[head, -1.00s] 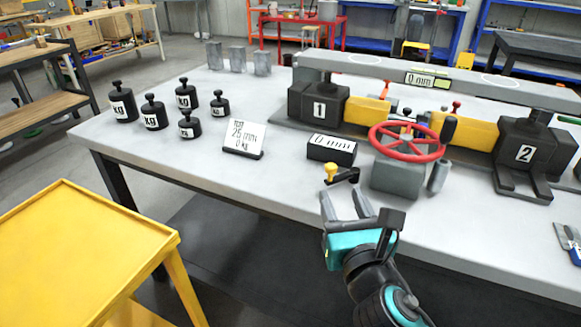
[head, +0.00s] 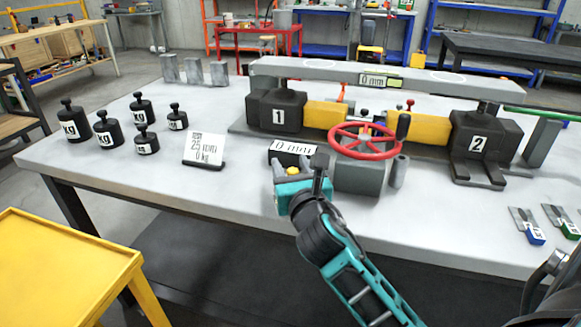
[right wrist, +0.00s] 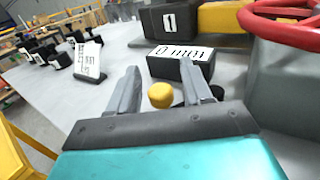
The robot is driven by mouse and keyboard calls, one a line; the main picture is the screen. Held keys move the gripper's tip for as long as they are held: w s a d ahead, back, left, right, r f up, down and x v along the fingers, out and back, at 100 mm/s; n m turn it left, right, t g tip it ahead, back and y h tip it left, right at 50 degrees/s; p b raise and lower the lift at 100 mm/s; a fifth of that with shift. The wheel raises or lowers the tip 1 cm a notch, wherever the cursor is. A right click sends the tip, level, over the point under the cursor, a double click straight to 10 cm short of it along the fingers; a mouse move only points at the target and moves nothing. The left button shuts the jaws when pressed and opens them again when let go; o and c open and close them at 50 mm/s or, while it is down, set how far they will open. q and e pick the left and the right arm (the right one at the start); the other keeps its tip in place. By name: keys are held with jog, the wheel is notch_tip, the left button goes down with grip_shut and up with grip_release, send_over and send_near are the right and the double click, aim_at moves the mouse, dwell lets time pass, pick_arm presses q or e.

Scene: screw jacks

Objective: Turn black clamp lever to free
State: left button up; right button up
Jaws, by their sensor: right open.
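The black clamp lever shows mostly as its yellow knob (head: 293,170), at the front left of the grey handwheel block; its black arm is largely hidden by my gripper. My right gripper (head: 296,178) is over the lever, coming in from the front. In the right wrist view, the yellow knob (right wrist: 161,95) lies between the two open grey fingers of my right gripper (right wrist: 160,70), apparently apart from both. My left gripper is not in view.
A red handwheel (head: 365,153) with an upright black handle stands just right of my gripper. A "0 mm" display (head: 291,153) is close behind the knob. Jack 1 (head: 277,110) and jack 2 (head: 485,145) stand behind. Several black weights (head: 108,130) are at the left.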

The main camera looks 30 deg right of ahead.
jog(key=shift+w+d, duration=0.1)
jog(key=shift+w, duration=0.2)
jog(key=shift+c, duration=0.3)
grip_shut()
